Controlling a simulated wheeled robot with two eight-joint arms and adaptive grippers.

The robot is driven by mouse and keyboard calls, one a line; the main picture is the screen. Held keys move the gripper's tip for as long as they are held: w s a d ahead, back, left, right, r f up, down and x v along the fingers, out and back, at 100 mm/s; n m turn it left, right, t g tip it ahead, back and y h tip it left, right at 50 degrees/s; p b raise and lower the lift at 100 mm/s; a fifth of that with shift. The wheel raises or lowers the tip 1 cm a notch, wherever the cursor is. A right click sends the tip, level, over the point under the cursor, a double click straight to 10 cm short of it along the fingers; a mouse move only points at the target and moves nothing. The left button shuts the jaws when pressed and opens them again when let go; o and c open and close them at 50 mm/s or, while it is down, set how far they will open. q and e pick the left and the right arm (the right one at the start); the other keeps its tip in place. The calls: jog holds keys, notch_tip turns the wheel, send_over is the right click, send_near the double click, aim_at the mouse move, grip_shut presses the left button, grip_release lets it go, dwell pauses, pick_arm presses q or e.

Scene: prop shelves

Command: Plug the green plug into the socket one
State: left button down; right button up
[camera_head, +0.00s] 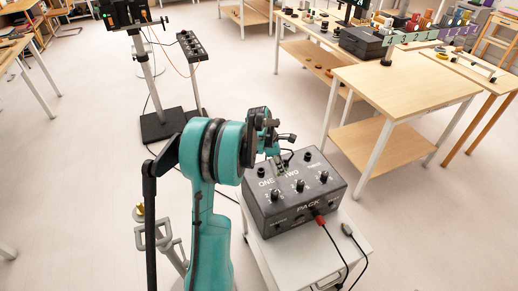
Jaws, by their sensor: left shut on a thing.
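A dark box (292,206) with white labels ONE, TWO and PACK stands on a small white stand. Socket one (261,172) is the dark round fitting by the ONE label, at the box's back left. My left gripper (283,165) reaches over the box's back edge, close to the top face between the ONE and TWO labels. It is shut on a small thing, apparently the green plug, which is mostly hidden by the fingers. I cannot tell whether the plug touches the box. My right gripper is out of view.
Several black knobs (299,186) stand on the box. A red plug (319,217) sits in its front, and a grey-tipped cable (347,229) lies on the white stand (318,252). A wooden table (405,86) is at right; open floor lies left.

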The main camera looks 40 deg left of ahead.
pick_arm(q)
jog(key=a+r+n+t+y+p, duration=0.1)
jog(key=a+n+t+y, duration=0.2)
jog(key=a+n+t, duration=0.55)
jog(key=shift+a+f+n+g+b, duration=0.2)
jog(key=shift+a+f+g+b, duration=0.3)
jog(key=shift+f, duration=0.5)
jog(key=shift+a+f+n+g+b, duration=0.3)
jog(key=shift+f+b, duration=0.45)
jog(key=shift+f, duration=0.3)
jog(key=shift+a+f+n+g+b, duration=0.2)
jog(key=shift+f+g+b, duration=0.35)
jog(key=shift+f, duration=0.45)
jog(key=shift+s+f+b, duration=0.1)
jog(key=shift+f+b, duration=0.1)
jog(key=shift+b, duration=0.35)
jog(key=shift+f+b, duration=1.1)
jog(key=shift+b, duration=0.25)
dwell(2.0)
